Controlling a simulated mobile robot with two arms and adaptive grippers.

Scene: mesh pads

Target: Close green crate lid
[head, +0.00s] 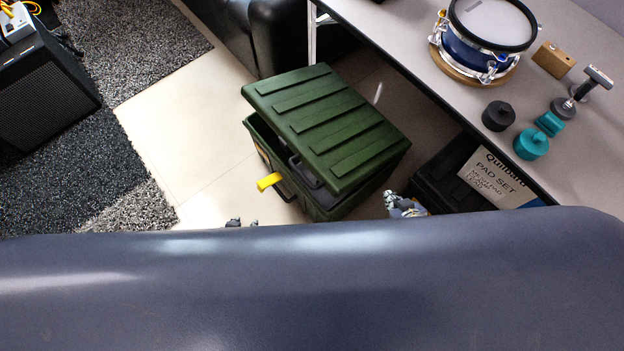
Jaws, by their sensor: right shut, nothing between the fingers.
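The green crate (344,208) stands on the floor in the middle of the head view. Its ribbed green lid (325,125) sits tilted over it, with a gap along the left and near edges that shows the dark inside. A yellow latch (269,181) sticks out from the crate's left side. My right gripper (403,206) is shut and empty, close to the crate's near right side; I cannot tell whether it touches the crate. Only the tip of my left gripper (238,222) shows, left of the crate, and its fingers are mostly hidden by my own body.
A grey table (405,32) overhangs at the right, bearing a blue drum (475,50), a wooden block (553,60) and several dark and teal pieces. A black box with a pad-set label (495,178) is under it. A black amplifier (45,90) stands left; pale floor lies between.

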